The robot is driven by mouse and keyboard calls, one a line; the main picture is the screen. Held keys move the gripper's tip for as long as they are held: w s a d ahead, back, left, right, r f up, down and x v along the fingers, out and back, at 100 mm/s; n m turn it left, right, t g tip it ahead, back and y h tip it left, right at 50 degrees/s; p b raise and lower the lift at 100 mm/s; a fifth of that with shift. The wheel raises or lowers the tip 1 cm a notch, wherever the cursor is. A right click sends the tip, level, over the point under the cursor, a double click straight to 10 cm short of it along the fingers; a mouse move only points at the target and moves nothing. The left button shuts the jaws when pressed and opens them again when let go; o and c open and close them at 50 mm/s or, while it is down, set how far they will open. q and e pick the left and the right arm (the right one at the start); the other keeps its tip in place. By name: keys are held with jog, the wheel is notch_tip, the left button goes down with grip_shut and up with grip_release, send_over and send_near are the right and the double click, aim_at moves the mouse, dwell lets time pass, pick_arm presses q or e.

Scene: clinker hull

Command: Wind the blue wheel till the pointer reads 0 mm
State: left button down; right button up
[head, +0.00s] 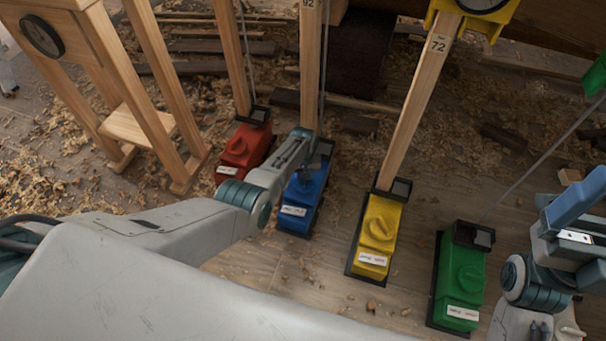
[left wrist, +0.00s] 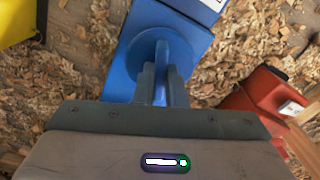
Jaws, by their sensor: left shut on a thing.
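The blue wheel (left wrist: 143,52) is a round knob with a raised grip on top of the blue box in the left wrist view. My left gripper (left wrist: 162,82) is shut on that raised grip. In the head view the blue box (head: 302,205) stands on the floor at the foot of a wooden post, and my left gripper (head: 312,152) covers its wheel. The blue box's pointer and scale do not show clearly, so I cannot read a value. My right arm shows at the right edge, with its gripper (head: 578,205) partly in view, its jaws unclear.
A red box (head: 243,150) stands left of the blue one. A yellow box (head: 377,235) and a green box (head: 460,280) stand to its right. Wooden posts (head: 425,90) rise beside them. A wooden frame (head: 140,125) stands at left. Shavings litter the plank floor.

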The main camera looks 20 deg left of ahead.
pick_arm(q)
jog(key=shift+m, duration=0.9)
jog(key=c, duration=1.5)
grip_release()
